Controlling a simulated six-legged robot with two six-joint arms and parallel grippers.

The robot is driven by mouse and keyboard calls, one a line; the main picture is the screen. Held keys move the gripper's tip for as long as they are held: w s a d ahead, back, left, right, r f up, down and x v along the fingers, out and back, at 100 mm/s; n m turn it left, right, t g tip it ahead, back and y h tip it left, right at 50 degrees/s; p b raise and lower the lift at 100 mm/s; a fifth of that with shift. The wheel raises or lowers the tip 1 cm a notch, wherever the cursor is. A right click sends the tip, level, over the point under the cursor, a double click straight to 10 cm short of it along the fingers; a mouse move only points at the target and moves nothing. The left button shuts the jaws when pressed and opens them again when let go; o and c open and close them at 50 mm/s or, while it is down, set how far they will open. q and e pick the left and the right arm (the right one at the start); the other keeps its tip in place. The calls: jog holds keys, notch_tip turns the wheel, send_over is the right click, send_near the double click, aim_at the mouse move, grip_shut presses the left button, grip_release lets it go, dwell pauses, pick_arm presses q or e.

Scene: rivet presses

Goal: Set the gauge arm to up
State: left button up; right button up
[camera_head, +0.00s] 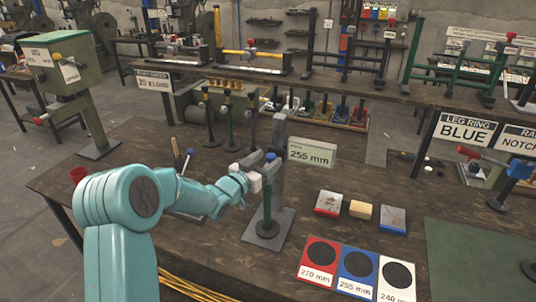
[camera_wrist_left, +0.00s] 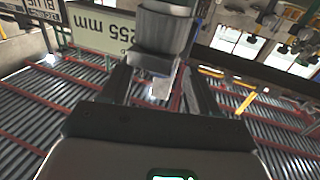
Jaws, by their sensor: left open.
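The gauge stand has a grey upright post (camera_head: 279,135) on a flat base plate (camera_head: 268,229), with a "255 mm" sign (camera_head: 312,153) beside the post's top. A dark green rod (camera_head: 267,212) stands on the base, with a blue part (camera_head: 270,157) above it. Which piece is the gauge arm, and its setting, is hard to tell. My left gripper (camera_head: 258,179) is at the stand's post, near the blue part. In the left wrist view its dark fingers (camera_wrist_left: 157,92) are apart with a grey part of the stand just ahead; contact is unclear. My right gripper is out of view.
Red, blue and white cards (camera_head: 356,263) lie at the front right. Three small blocks (camera_head: 361,209) lie behind them. A green press (camera_head: 62,65) stands at the left, and dark green posts (camera_head: 229,115) stand behind my arm. A green mat (camera_head: 470,260) covers the right side.

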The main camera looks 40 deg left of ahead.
aim_at(268, 157)
pick_arm(q)
jog(key=shift+w, duration=0.65)
grip_shut()
notch_tip(268, 157, up, 8)
jog(key=shift+w+a+r+p, duration=0.1)
jog(key=shift+r+p, duration=0.1)
jog(key=shift+p, duration=0.4)
grip_release()
jog(key=shift+f, duration=0.1)
